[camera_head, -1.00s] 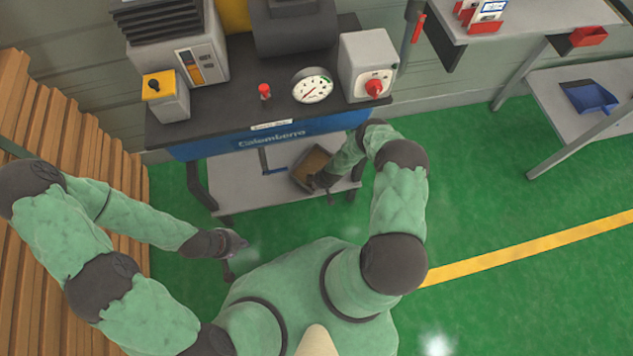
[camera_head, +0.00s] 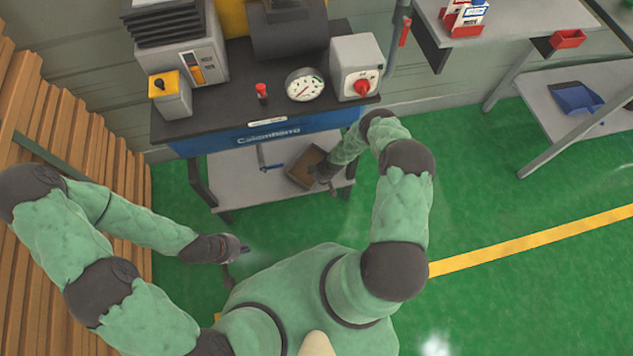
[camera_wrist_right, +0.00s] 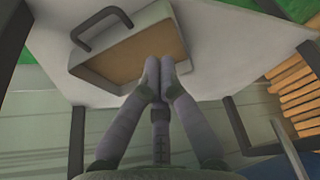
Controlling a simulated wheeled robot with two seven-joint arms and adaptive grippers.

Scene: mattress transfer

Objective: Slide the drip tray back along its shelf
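The drip tray (camera_head: 302,168) is a shallow grey tray with a brown bottom. It sits askew on the grey lower shelf (camera_head: 235,185) under the blue-fronted bench, toward the shelf's right end. In the right wrist view, the tray (camera_wrist_right: 100,72) shows a dark handle (camera_wrist_right: 98,24) on the side away from my fingers. My right gripper (camera_wrist_right: 158,66) has its fingers close together at the tray's near wall, away from the handle; whether they touch it is unclear. In the head view, my right gripper (camera_head: 322,172) overlaps the tray's right side. My left gripper (camera_head: 240,250) hangs empty over the green floor, left of my body.
The bench top (camera_head: 230,105) overhangs the shelf, with a gauge (camera_head: 305,85) and a red-knobbed box (camera_head: 356,70) on it. Dark legs (camera_head: 200,185) flank the shelf. Wooden slats (camera_head: 70,140) stand at left.

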